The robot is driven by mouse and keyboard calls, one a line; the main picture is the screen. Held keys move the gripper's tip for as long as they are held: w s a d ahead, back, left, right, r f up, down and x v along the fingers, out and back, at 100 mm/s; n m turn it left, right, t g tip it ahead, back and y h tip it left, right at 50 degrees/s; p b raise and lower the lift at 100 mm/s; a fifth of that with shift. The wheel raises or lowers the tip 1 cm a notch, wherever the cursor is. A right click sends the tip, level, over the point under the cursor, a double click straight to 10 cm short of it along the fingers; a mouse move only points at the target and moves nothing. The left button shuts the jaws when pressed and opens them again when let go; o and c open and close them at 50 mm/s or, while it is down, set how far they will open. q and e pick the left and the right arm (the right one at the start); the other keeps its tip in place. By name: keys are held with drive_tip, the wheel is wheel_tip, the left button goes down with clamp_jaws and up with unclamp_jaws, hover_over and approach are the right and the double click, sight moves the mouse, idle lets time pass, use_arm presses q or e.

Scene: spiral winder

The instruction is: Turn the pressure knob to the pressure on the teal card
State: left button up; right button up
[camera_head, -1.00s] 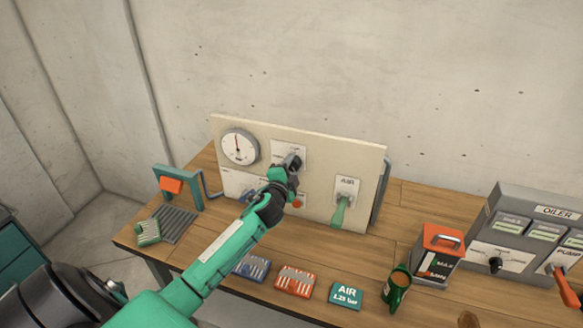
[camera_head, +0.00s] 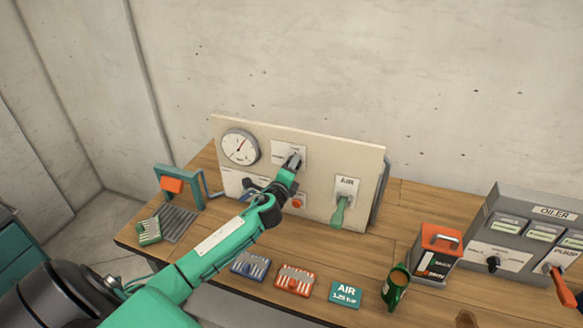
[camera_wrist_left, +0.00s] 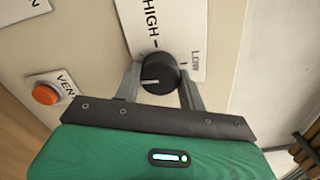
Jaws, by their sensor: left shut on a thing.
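The black pressure knob (camera_wrist_left: 157,73) sits on a white label marked HIGH and LOW in the left wrist view. My left gripper (camera_head: 295,160) is at the board, shut on the knob, with a finger on each side of it. The gauge (camera_head: 240,147) is at the board's upper left; its red needle points up and to the right. The teal card (camera_head: 346,294) lies on the table and reads AIR 1.25 bar. In the head view my gripper mostly hides the knob. My right gripper is not in view.
A red VENT button (camera_wrist_left: 46,94) is close beside my gripper. The AIR lever (camera_head: 340,212) with a green handle is right of it.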

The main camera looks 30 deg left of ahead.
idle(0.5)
use_arm(q)
drive_tip(key=o, duration=1)
drive_tip(key=shift+c, duration=0.2)
drive_tip(key=b+v, duration=0.4)
drive_tip(key=v, duration=1)
drive_tip(key=shift+f, duration=0.1)
